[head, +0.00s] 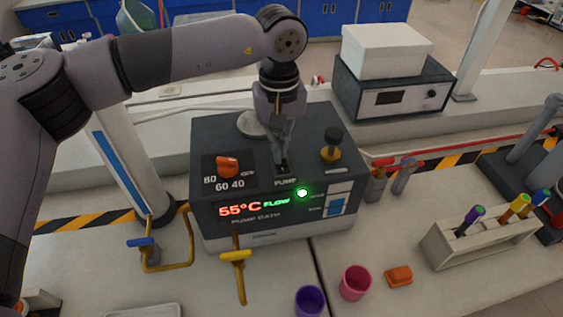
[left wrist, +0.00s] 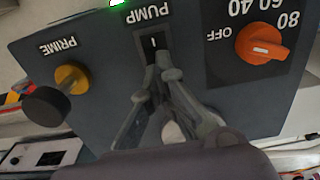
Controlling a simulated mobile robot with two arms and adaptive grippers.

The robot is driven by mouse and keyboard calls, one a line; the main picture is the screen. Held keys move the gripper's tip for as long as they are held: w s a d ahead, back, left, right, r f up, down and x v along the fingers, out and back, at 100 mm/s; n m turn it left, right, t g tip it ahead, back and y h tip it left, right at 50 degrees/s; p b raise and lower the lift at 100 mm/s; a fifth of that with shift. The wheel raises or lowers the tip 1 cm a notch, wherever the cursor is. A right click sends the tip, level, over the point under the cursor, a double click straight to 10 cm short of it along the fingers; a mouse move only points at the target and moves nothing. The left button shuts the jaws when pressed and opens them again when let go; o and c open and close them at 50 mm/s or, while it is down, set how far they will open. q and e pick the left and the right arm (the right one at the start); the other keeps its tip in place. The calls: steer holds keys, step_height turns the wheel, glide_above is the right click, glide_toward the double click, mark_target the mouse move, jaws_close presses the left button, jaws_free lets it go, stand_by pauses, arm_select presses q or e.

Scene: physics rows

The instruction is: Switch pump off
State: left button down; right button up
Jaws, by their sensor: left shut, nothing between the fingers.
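The pump bath (head: 270,225) is a dark box on the bench. Its front shows 55°C and FLOW in lit letters, with a green light (head: 303,192) on. The pump switch (left wrist: 153,44) is a small black rocker on the top face beside the word PUMP, with a white mark on it. My left gripper (head: 281,162) points down at this switch, fingers together and empty. In the left wrist view its fingertips (left wrist: 154,74) are right by the switch; I cannot tell if they touch it. My right gripper is not in view.
An orange dial (head: 228,167) and a yellow and black prime knob (head: 331,150) flank the switch. Taps stand by the bath (head: 238,256). A purple cup (head: 309,301), a pink cup (head: 355,283) and a tube rack (head: 480,240) are in front and right.

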arm_select(q)
steer(key=shift+f, duration=0.35)
steer(key=shift+r, duration=0.1)
steer(key=shift+r+p, duration=1.7)
steer(key=shift+r, duration=1.75)
